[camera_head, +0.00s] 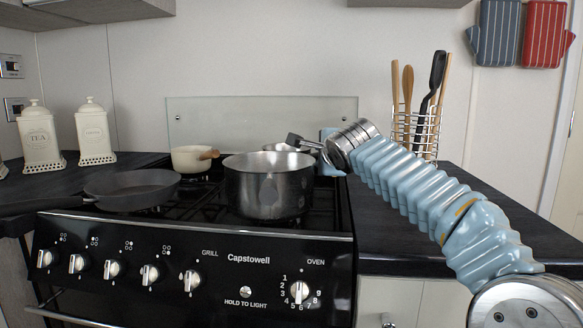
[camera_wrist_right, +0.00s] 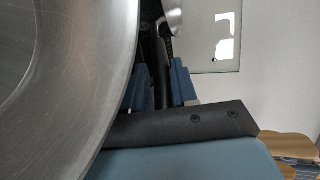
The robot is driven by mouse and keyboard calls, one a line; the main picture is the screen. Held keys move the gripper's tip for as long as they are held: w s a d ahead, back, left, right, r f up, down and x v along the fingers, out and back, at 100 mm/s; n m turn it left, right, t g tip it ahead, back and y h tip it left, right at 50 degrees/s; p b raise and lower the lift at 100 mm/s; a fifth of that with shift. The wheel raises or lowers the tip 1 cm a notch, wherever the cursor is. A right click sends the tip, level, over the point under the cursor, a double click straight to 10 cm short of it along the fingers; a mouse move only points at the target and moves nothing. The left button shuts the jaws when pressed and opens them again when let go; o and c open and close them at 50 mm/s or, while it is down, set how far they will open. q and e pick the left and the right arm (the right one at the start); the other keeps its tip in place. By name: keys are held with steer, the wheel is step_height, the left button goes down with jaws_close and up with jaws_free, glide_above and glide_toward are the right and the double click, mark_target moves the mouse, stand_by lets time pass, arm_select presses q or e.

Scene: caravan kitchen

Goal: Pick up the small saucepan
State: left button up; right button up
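A small steel saucepan (camera_head: 281,147) stands at the back of the hob, mostly hidden behind a large steel pot (camera_head: 268,190). My right gripper (camera_head: 318,146) is beside it, behind the large pot's right rim. In the right wrist view, my right gripper's two blue fingers (camera_wrist_right: 163,88) are close together, with a dark handle (camera_wrist_right: 158,45) running between them towards a metal pan edge (camera_wrist_right: 175,16). Whether they press on the handle is unclear. A small cream saucepan (camera_head: 187,159) with a wooden handle sits at the back left of the hob. My left gripper is not in view.
A dark frying pan (camera_head: 132,186) is on the front left burner. The large pot's steel wall (camera_wrist_right: 60,90) fills the left of the wrist view, very close to my gripper. A glass splashback (camera_head: 215,120) stands behind. A utensil rack (camera_head: 415,130) is on the right counter (camera_head: 420,220).

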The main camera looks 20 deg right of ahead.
jaws_close()
steer(key=shift+r, duration=0.2)
